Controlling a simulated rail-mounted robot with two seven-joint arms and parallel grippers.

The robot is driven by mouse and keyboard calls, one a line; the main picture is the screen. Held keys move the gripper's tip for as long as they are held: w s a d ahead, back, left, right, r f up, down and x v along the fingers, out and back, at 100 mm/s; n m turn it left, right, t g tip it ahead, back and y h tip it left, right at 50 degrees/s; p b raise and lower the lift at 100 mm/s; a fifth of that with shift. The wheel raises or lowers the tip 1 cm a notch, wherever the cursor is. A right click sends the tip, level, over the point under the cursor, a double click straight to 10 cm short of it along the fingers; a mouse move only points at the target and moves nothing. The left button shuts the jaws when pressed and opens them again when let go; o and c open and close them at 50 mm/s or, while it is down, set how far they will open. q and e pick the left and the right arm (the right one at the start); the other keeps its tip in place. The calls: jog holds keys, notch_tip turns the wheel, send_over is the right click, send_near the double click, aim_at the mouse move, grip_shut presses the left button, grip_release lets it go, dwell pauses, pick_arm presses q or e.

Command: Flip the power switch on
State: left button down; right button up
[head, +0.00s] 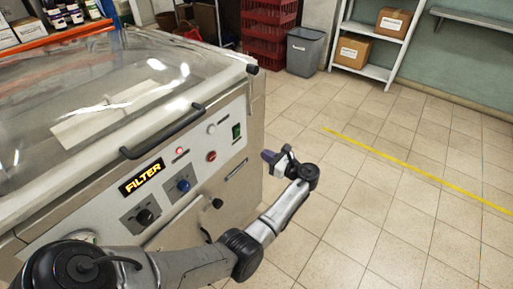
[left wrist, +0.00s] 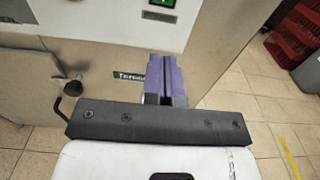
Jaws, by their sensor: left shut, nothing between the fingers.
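The machine's front panel (head: 120,215) carries a small green switch (head: 236,132) near its right end, probably the power switch; its on or off position is too small to tell. Part of the green switch also shows at the top edge of the left wrist view (left wrist: 162,3). My left gripper (head: 268,156) is in front of the panel's right end, lower than the switch and to its right in the head view. Its purple fingers (left wrist: 165,76) are together with nothing between them, pointing toward the panel below the switch. My right gripper is not in view.
The panel also has a glowing red lamp (head: 180,151), a red button (head: 211,156), a blue knob (head: 183,185) and a black knob (head: 145,217). A black handle (head: 160,133) juts from the clear lid (head: 85,85). The tiled floor at right is clear.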

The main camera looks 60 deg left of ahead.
pick_arm(q)
jog(key=shift+v, duration=1.3)
jog(key=shift+f, duration=0.15)
